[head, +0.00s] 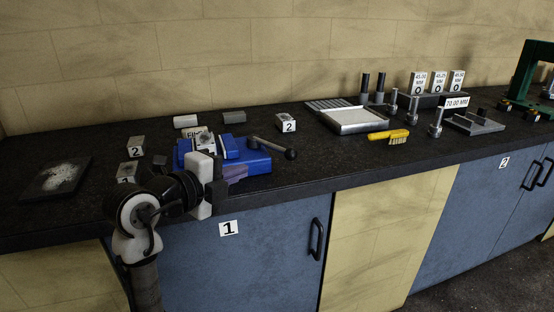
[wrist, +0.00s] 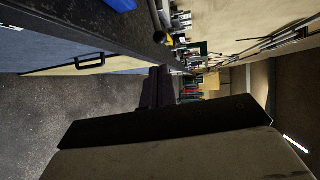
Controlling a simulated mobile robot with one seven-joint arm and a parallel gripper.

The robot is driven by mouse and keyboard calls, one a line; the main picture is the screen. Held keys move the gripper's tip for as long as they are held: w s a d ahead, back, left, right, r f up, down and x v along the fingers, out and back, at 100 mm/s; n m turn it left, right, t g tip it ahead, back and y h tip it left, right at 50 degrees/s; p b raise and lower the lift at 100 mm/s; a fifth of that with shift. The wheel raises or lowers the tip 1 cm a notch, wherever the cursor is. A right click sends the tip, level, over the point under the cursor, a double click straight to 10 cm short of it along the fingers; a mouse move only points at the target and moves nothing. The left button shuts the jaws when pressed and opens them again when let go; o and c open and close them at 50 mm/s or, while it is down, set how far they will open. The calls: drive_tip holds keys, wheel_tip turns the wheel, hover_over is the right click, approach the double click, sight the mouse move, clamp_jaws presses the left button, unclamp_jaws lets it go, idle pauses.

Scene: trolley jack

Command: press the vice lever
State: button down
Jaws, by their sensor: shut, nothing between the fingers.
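The blue vice (head: 257,162) sits near the front edge of the dark worktop in the head view. Its grey lever (head: 271,146) sticks out to the right and ends in a dark knob (head: 291,154). My gripper (head: 238,174) is in front of the vice, at the worktop's front edge, left of and nearer than the knob. It is shut and empty, and hides part of the vice's front. I cannot tell whether it touches the vice. In the wrist view, the shut fingers (wrist: 158,88) point along the bench, and a bit of the blue vice (wrist: 121,4) shows at the top.
Numbered blocks (head: 286,123) stand around the vice. A grey tray (head: 352,121), a yellow brush (head: 388,135) and upright metal pins (head: 436,124) stand farther right. Blue cabinet doors with black handles (head: 316,239) are below. The worktop right of the lever is clear up to the brush.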

drive_tip(key=p, duration=0.5)
approach(287, 155)
drive_tip(key=x, duration=0.5)
drive_tip(key=shift+w, duration=0.2)
drive_tip(key=shift+x, duration=0.8)
drive_tip(key=shift+f, duration=0.1)
drive_tip(key=shift+d, duration=0.1)
